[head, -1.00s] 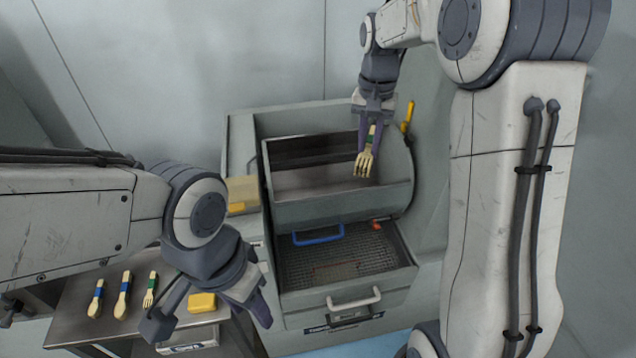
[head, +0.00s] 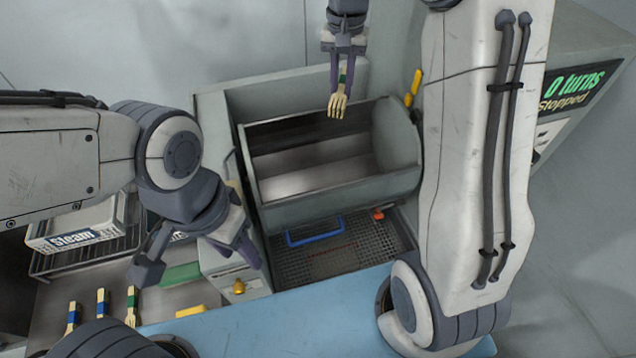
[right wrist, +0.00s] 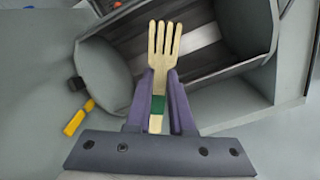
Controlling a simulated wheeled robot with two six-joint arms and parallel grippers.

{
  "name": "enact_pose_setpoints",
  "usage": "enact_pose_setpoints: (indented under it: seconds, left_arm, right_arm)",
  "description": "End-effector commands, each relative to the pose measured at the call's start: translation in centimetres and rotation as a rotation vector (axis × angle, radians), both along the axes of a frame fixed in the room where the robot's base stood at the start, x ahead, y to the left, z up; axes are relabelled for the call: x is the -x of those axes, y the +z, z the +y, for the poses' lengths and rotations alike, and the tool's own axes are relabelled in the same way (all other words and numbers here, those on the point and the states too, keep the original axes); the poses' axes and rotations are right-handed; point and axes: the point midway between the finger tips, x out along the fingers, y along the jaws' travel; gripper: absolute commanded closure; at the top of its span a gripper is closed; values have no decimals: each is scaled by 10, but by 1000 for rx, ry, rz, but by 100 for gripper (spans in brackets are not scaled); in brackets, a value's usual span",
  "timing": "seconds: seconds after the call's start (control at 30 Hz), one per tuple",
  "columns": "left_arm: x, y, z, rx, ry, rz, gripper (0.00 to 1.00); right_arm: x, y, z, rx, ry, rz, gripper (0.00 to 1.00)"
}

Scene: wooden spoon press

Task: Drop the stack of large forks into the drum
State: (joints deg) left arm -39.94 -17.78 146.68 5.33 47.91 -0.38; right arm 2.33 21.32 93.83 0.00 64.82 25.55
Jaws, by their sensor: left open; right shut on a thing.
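My right gripper (head: 340,75) is shut on a stack of large forks (head: 338,105), pale wood with a green band. The tines point down at the drum's back rim in the head view. The stack also shows in the right wrist view (right wrist: 164,45), upright between the fingers, tines toward the drum's open mouth. The grey drum (head: 345,192) is open at the top and its visible inside looks empty; it fills the upper part of the right wrist view (right wrist: 105,68). My left gripper (head: 200,262) is open and empty, left of the drum housing.
Banded wooden utensils (head: 102,303) lie on the bench at lower left, near a white steam box (head: 75,235). A mesh tray (head: 345,255) with a blue handle sits below the drum. A yellow handle (head: 414,84) stands at its right. A display (head: 575,92) reads "0 turns Stopped".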

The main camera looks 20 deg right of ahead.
Motion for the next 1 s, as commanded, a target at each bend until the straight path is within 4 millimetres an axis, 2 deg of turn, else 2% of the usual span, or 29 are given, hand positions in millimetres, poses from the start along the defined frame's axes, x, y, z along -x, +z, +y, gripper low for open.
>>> enact_pose_setpoints:
  seconds: [0.03, 0.3, 0.67, 0.7, 0.77, 1.0]
  left_arm:
    - [0, -11, 0, 0, 1, 0, 50]
    - [0, -39, 0, 0, 5, 0, 50]
    - [0, -40, 0, 0, 7, 1, 50]
    - [0, -40, 0, 0, 7, 1, 50]
    - [0, -40, 0, 0, 7, 1, 50]
    - [0, -40, 0, 0, 6, 1, 50]
  right_arm:
    - [0, -12, 0, 0, 0, 1, 100]
    - [1, -42, -2, 0, -3, 1, 100]
    - [1, -44, -3, 0, -4, 0, 100]
    - [1, -44, -3, 0, -4, 0, 64]
    - [1, -44, -3, 0, -4, 0, 44]
    - [1, -44, -3, 0, -4, 1, 44]
